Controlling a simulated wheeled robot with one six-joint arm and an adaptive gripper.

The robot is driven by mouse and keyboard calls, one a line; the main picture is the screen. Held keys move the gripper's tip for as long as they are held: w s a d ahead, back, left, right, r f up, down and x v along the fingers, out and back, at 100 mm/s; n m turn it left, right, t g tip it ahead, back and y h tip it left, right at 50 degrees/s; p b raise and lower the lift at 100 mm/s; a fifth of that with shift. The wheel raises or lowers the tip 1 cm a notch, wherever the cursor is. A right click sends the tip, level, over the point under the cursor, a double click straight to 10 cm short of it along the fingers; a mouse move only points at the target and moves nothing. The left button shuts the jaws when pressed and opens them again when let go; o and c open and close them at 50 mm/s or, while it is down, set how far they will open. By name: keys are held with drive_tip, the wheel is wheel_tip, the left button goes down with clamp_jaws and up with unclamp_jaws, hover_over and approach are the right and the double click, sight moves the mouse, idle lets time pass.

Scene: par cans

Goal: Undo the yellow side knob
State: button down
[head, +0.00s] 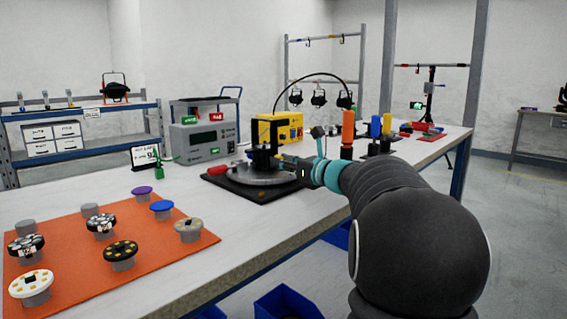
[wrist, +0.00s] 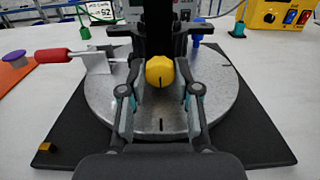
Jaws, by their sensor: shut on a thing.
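The yellow side knob (wrist: 160,72) sits on the near side of a black upright post, above a round grey metal plate (wrist: 225,100). It has a dark mark line on its face. My gripper (wrist: 160,88) reaches it from the near side, with one finger at each side of the knob, shut on it. In the head view my gripper (head: 290,163) is at the fixture, and my arm and the post hide the knob there. The plate rests on a black base (head: 262,194).
A red-handled clamp (wrist: 52,55) lies at the plate's left. A grey meter box (head: 205,139) and a yellow box (head: 290,128) stand behind. Orange, yellow and blue-handled tools (head: 348,128) stand right. An orange mat (head: 75,257) with several capped discs lies front left.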

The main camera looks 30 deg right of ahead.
drive_tip(key=shift+f, duration=0.1)
drive_tip(key=n+b, duration=0.3)
drive_tip(key=shift+f+b, duration=0.1)
drive_tip(key=shift+b, duration=0.3)
drive_tip(key=shift+a+r+n+b, duration=0.15)
drive_tip(key=shift+n+b, duration=0.45)
drive_tip(key=shift+n, duration=0.9)
drive_tip(key=c, duration=0.8)
unclamp_jaws()
